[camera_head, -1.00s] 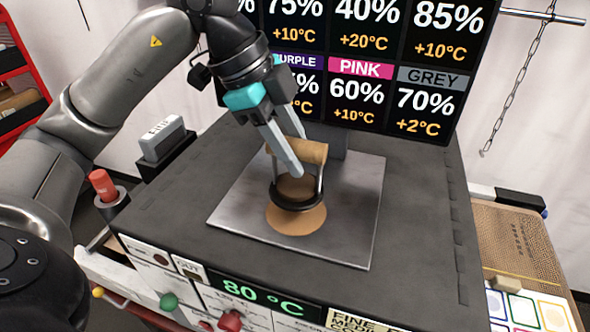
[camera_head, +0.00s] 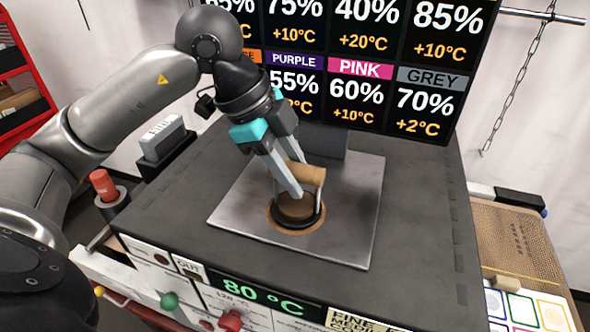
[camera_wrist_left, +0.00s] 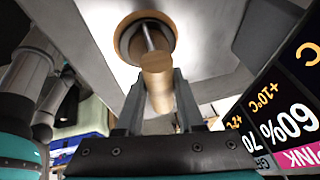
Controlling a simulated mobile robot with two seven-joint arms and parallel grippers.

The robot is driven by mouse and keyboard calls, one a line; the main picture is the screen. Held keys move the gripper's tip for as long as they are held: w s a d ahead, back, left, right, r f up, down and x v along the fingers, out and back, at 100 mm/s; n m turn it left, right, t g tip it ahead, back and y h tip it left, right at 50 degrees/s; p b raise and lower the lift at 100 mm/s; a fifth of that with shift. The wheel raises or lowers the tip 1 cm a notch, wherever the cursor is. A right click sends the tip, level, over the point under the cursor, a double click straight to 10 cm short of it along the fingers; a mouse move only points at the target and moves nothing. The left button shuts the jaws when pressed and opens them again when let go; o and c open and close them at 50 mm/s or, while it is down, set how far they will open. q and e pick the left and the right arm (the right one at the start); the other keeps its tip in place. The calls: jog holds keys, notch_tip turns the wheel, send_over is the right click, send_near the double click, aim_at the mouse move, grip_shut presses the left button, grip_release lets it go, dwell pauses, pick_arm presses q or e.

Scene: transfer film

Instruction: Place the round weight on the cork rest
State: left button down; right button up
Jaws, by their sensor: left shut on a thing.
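The round weight (camera_head: 294,207) has a dark rim, a brown top and a wooden bar handle (camera_head: 312,175) on a metal bail. My left gripper (camera_head: 300,178) is shut on that handle, and the weight hangs upright below it. The weight is over the cork rest (camera_head: 301,231), a tan disc on the metal plate, whose edge shows around the weight. I cannot tell whether they touch. In the left wrist view the handle (camera_wrist_left: 156,66) sits between the fingertips. My right gripper is not in view.
The metal plate (camera_head: 350,235) lies on a dark machine top (camera_head: 425,235), otherwise mostly clear. A display screen (camera_head: 360,75) stands behind. At left are a grey block in a holder (camera_head: 162,138) and a red-handled tool (camera_head: 103,185). Knobs line the front panel.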

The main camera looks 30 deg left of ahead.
pick_arm(q)
jog(key=shift+f, duration=0.15)
jog(key=c, duration=0.5)
grip_release()
jog(key=v, duration=1.2)
